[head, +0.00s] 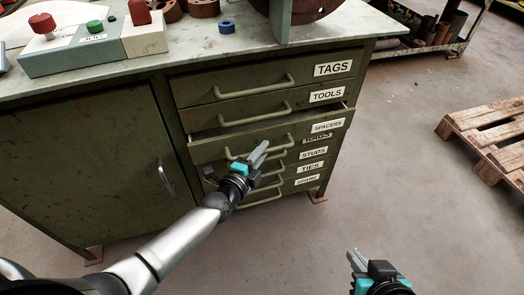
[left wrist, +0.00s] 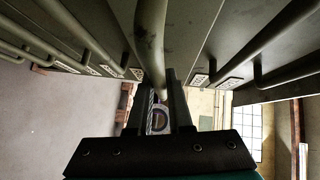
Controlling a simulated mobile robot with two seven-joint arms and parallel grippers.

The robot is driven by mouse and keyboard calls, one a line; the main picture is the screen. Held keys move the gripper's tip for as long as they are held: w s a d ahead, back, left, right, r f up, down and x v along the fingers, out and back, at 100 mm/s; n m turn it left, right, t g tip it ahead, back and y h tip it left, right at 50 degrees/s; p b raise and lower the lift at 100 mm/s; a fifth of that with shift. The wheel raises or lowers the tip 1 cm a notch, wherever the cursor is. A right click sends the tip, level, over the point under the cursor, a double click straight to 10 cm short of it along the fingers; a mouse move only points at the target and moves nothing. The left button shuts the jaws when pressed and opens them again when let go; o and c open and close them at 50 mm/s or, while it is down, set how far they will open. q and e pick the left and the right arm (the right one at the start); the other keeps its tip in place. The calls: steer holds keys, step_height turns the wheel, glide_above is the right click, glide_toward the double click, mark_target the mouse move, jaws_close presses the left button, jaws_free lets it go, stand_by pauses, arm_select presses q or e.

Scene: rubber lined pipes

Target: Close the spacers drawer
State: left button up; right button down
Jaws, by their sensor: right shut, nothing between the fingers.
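The spacers drawer (head: 240,131), green with a white SPACERS label, is pulled out a little from the cabinet, below the TOOLS drawer. Its handle (head: 262,146) is a pale bar on the front. My left gripper (head: 260,152) is at the drawer front, close to this handle. In the left wrist view a handle bar (left wrist: 150,40) runs down toward the gap between the left fingers (left wrist: 158,95). The fingers look apart; I cannot tell whether they touch the bar. My right gripper (head: 355,258) is shut and empty, over the floor at lower right.
The green cabinet (head: 80,150) has closed drawers above and below, plus a door at left. A control box (head: 95,48) and a blue ring (head: 227,26) sit on its top. A wooden pallet (head: 490,135) lies at right. The floor between is clear.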

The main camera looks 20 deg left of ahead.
arm_select(q)
jaws_close()
stand_by(1.0)
